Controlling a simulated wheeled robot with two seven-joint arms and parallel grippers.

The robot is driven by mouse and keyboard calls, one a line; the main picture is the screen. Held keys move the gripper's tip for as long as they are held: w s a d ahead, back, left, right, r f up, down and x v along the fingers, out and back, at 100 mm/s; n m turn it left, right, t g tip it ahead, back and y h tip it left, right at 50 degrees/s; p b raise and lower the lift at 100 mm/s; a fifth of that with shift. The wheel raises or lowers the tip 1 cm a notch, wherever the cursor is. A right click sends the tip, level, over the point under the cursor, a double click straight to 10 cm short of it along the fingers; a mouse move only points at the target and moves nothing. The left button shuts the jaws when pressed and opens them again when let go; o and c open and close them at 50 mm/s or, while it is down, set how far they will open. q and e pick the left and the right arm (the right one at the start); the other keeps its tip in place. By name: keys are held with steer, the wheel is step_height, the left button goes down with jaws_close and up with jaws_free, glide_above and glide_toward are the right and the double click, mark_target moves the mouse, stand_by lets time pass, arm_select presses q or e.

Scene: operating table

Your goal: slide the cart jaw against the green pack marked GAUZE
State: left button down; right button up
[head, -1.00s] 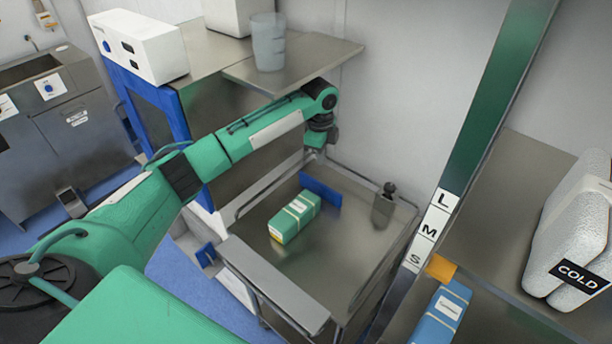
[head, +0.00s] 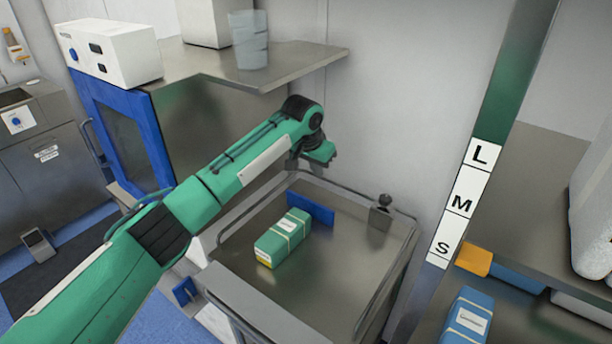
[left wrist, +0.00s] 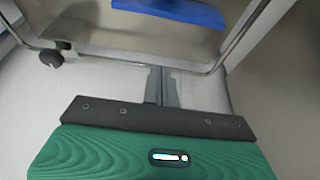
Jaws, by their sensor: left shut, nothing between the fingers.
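The green pack (head: 283,238) with pale straps and a white label lies on the steel cart top (head: 335,262). Its print is too small to read. A blue upright plate (head: 318,212), which looks like the cart jaw, stands at the pack's far end; I cannot tell whether they touch. My left gripper (head: 312,164) hangs near the cart's back rail, behind the plate and apart from the pack. In the left wrist view its fingers (left wrist: 162,88) are shut and empty, and the blue plate (left wrist: 170,10) shows at the top edge. My right gripper is out of view.
A rail (head: 346,187) borders the cart top, with a black knob (head: 385,200) at the back right. A steel counter with a clear beaker (head: 248,40) overhangs at the back left. An L-M-S labelled post (head: 462,205) and shelves with blue packs (head: 467,318) stand right.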

mark_target(309, 208)
arm_select(q)
steer(key=x, duration=0.7)
steer(key=shift+w+f+p, duration=0.1)
steer(key=shift+f+p, duration=0.2)
steer(key=shift+p, duration=0.1)
steer(key=shift+a+f, duration=0.1)
steer(key=shift+s+a+p, duration=0.3)
steer(key=shift+s+p, duration=0.05)
steer(key=shift+s, duration=0.15)
steer(key=shift+s+a+p, duration=0.3)
steer(key=shift+s+p, duration=0.05)
steer(key=shift+s, duration=0.15)
steer(key=shift+s+a, duration=0.35)
steer(key=shift+s, duration=0.3)
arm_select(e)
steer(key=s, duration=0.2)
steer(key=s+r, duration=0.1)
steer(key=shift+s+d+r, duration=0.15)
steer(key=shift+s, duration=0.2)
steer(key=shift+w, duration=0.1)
